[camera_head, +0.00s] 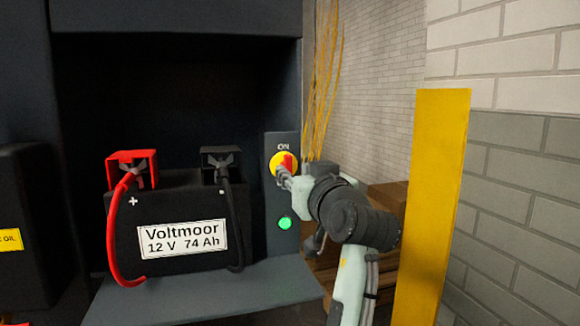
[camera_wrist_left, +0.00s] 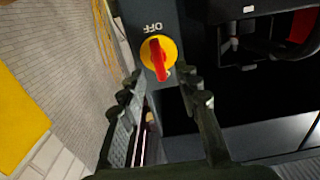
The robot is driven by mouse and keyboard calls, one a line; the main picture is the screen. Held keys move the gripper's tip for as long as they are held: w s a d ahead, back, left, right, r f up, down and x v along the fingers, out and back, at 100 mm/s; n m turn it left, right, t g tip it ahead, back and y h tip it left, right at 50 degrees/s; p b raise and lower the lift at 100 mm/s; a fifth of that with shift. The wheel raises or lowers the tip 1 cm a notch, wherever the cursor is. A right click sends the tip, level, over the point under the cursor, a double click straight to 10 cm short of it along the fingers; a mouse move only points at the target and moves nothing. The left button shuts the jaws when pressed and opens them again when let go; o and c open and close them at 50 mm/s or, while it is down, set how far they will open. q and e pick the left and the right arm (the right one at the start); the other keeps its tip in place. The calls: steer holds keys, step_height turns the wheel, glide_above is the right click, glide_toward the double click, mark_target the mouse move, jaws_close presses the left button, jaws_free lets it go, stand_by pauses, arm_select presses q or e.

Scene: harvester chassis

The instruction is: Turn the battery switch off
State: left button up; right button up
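The battery switch (camera_head: 280,158) is a yellow disc with a red handle on a dark panel, with ON printed above it. In the left wrist view the switch (camera_wrist_left: 171,54) shows upside down, with OFF at the top and the red handle (camera_wrist_left: 156,58) roughly along the ON–OFF line. My left gripper (camera_head: 283,178) is at the switch's lower part in the head view, covering some of it. In the wrist view its fingers (camera_wrist_left: 163,84) are apart, just short of the handle's near end; I cannot tell whether they touch it. My right gripper is not in view.
A green lamp (camera_head: 285,223) is lit below the switch. A black Voltmoor battery (camera_head: 180,205) with red and black cables stands on a shelf (camera_head: 210,295) to the left. A yellow post (camera_head: 432,200) stands right of my arm. Yellow cables (camera_head: 320,70) hang behind.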

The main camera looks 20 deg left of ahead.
mark_target(290, 167)
arm_select(q)
steer(key=shift+x, duration=2)
jaws_close()
